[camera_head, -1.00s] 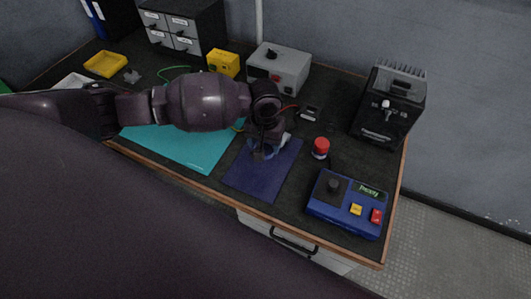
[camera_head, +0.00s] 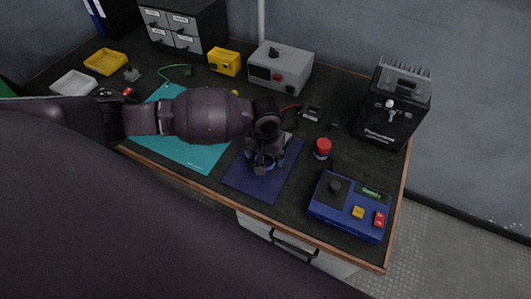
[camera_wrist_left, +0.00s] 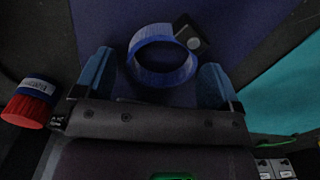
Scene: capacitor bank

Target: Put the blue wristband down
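The blue wristband (camera_wrist_left: 163,57) shows in the left wrist view as a ring with a small dark block on its rim. It is over the dark blue mat (camera_head: 240,180); whether it rests flat on it I cannot tell for sure. My left gripper (camera_wrist_left: 157,64) has its two blue-padded fingers apart, one on each side of the band, with visible gaps between. In the head view the left gripper (camera_head: 265,163) is low over the dark blue mat and mostly hides the band. My right gripper is not in view.
A teal mat (camera_head: 205,158) lies left of the dark blue one. A red-topped cylinder (camera_head: 322,147) and a blue control box (camera_head: 348,207) stand to the right. A black finned unit (camera_head: 390,108), grey box (camera_head: 280,67) and yellow box (camera_head: 224,61) stand farther back.

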